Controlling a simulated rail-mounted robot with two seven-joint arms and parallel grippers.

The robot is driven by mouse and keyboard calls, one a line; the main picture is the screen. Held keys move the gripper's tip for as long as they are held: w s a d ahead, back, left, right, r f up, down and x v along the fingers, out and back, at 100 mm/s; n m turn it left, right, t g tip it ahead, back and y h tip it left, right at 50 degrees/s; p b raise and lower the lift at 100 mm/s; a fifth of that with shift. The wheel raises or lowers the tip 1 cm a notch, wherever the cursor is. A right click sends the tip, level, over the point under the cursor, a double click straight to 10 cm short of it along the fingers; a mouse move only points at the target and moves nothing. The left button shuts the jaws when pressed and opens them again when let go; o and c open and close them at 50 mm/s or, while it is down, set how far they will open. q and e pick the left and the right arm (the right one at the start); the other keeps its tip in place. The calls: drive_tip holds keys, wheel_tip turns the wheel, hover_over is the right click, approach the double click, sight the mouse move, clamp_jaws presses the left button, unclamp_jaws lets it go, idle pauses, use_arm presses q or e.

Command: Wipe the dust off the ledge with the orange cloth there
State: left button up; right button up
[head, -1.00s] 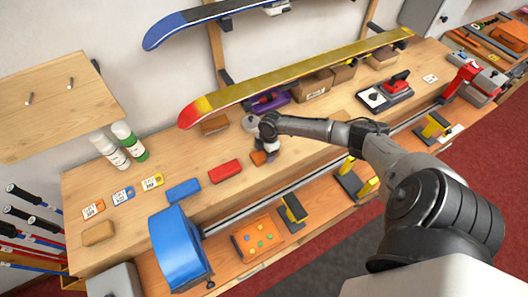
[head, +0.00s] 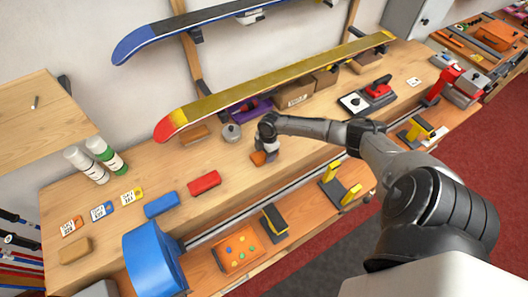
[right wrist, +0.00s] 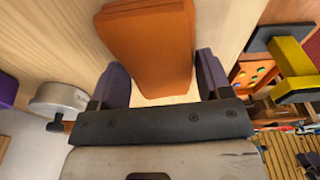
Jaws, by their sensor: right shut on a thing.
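My right gripper (head: 265,151) is shut on an orange, folded slab-like piece, which I take to be the orange cloth (head: 257,158). The gripper is low over the wooden bench top (head: 225,160), to the right of a red block. In the right wrist view the cloth (right wrist: 150,48) sits between the two dark fingers, with pale wood around it. I cannot tell whether it touches the wood. No dust can be made out, and no separate ledge is clear apart from the bench top and the lower front shelf (head: 205,268). My left gripper is not in view.
A grey round tin (head: 231,132) and a brown block (head: 193,136) stand behind the gripper, under the yellow ski (head: 270,85). Red (head: 204,184) and blue (head: 162,206) blocks lie to the left. A metal rail (head: 240,220) runs along the front. Bare wood lies around the gripper.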

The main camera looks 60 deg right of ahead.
drive_tip(key=r, duration=0.1)
drive_tip(key=r+p, duration=0.1)
drive_tip(key=r, duration=0.1)
drive_tip(key=shift+w+a, duration=0.25)
drive_tip(key=shift+r+p, duration=0.45)
drive_tip(key=shift+p, duration=0.05)
wheel_tip(320, 180, up, 3)
drive_tip(key=p, duration=0.2)
drive_tip(key=shift+p, duration=0.3)
use_arm(q)
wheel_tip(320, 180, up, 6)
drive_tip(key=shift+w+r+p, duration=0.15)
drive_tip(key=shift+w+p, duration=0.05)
drive_tip(key=shift+p, duration=0.15)
use_arm(e)
drive_tip(key=shift+r, duration=0.45)
